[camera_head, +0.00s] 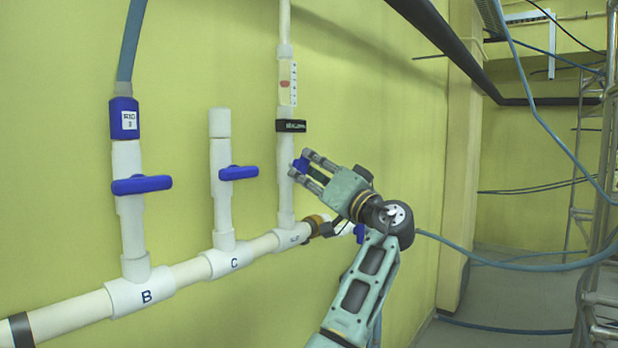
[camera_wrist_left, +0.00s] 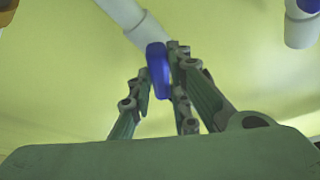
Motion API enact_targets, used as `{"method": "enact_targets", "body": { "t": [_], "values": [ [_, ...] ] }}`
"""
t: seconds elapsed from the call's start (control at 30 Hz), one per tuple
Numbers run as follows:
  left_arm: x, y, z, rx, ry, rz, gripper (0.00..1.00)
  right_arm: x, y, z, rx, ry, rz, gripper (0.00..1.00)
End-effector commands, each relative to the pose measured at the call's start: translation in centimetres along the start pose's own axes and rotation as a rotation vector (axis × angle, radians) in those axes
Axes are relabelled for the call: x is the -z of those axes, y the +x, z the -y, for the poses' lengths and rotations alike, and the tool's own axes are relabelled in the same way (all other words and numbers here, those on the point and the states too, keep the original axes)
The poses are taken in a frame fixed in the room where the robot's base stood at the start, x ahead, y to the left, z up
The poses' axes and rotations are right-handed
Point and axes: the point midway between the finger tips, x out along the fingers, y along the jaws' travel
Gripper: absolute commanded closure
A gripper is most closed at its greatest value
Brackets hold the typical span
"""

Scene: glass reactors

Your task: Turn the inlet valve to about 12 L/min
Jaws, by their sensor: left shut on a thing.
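The inlet valve's blue handle (camera_head: 301,164) is on the third white vertical pipe (camera_head: 285,205), below a flow meter. My left gripper (camera_head: 309,166) is shut on the handle from the right and hides part of it. In the left wrist view the handle (camera_wrist_left: 157,70) stands between the fingers of my left gripper (camera_wrist_left: 158,82), close against the right finger pair. The flow meter (camera_head: 287,82) has a red float high in its tube; its scale is too small to read. A black label (camera_head: 291,126) sits below it. My right gripper is not in view.
Pipes B (camera_head: 132,210) and C (camera_head: 222,190) stand to the left with blue handles sideways. A white horizontal pipe (camera_head: 195,270) joins them. A brass fitting (camera_head: 317,225) and another blue part (camera_head: 360,232) are near my arm. Scaffolding (camera_head: 597,200) stands at the right.

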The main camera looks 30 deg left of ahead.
Motion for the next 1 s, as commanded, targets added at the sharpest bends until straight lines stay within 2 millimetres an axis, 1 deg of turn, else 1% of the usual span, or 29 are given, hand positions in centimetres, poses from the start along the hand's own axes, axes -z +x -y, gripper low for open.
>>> {"method": "enact_targets", "body": {
  "t": [0.03, 0.47, 0.5, 0.7, 1.0],
  "values": [
    [-0.32, -0.12, -0.27, 0.000, -0.002, 0.006, 1.00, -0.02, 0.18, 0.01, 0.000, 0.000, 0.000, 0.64],
    [-0.28, -0.10, -0.23, 0.003, -0.010, 0.007, 1.00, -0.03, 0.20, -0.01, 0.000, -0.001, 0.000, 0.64],
    [-0.29, -0.10, -0.24, 0.003, -0.010, 0.007, 0.81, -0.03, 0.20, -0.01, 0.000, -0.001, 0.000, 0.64],
    [-0.18, -0.07, -0.16, 0.003, -0.011, 0.004, 0.64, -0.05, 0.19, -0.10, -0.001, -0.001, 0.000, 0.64],
    [-0.07, -0.10, -0.07, 0.005, -0.012, 0.002, 0.64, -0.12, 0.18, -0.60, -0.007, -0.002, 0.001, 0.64]
  ]
}}
